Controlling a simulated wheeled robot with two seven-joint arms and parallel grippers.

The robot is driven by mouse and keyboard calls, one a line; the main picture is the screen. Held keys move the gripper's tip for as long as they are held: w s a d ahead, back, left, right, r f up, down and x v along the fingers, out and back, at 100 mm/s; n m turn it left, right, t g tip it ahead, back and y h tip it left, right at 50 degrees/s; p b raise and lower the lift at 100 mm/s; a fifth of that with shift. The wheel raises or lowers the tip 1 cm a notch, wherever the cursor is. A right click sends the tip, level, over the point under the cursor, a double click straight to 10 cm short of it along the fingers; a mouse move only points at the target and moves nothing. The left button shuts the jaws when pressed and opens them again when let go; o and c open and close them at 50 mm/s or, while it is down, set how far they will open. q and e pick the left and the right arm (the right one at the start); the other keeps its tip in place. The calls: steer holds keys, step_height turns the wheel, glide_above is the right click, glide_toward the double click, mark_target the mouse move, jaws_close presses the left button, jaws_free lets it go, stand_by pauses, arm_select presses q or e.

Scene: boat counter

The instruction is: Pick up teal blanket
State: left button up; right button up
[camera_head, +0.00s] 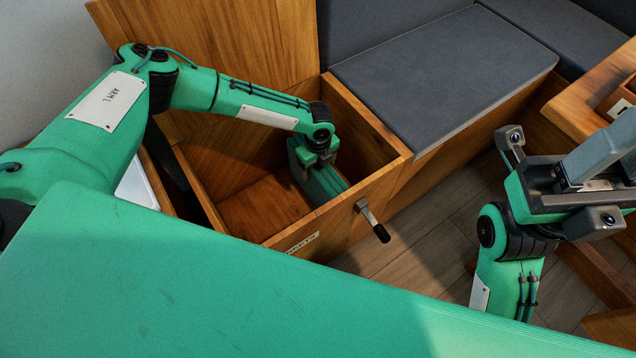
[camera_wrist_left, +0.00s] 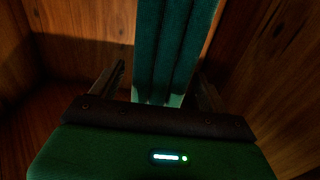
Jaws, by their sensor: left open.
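The teal blanket (camera_head: 327,184) is folded and stands on edge inside an open wooden bin, against its right side. In the left wrist view the blanket (camera_wrist_left: 174,40) shows as upright dark teal folds. My left gripper (camera_head: 314,156) reaches down into the bin, right at the blanket's top. In the left wrist view my left gripper (camera_wrist_left: 164,80) is open, with one finger on each side of the blanket's near end. I cannot tell whether the fingers touch it. My right gripper (camera_head: 598,165) is at the right edge, partly cut off, away from the bin.
The wooden bin (camera_head: 215,202) has high walls close around my left gripper. A black-tipped handle (camera_head: 372,218) sticks out from its front. A grey cushioned bench (camera_head: 440,70) lies to the right. A wooden table (camera_head: 585,95) stands near my right arm.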

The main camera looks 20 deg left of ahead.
arm_select(q)
steer(key=shift+f+b, duration=0.6)
steer(key=shift+f, duration=1)
steer(key=shift+c, duration=0.5)
jaws_close()
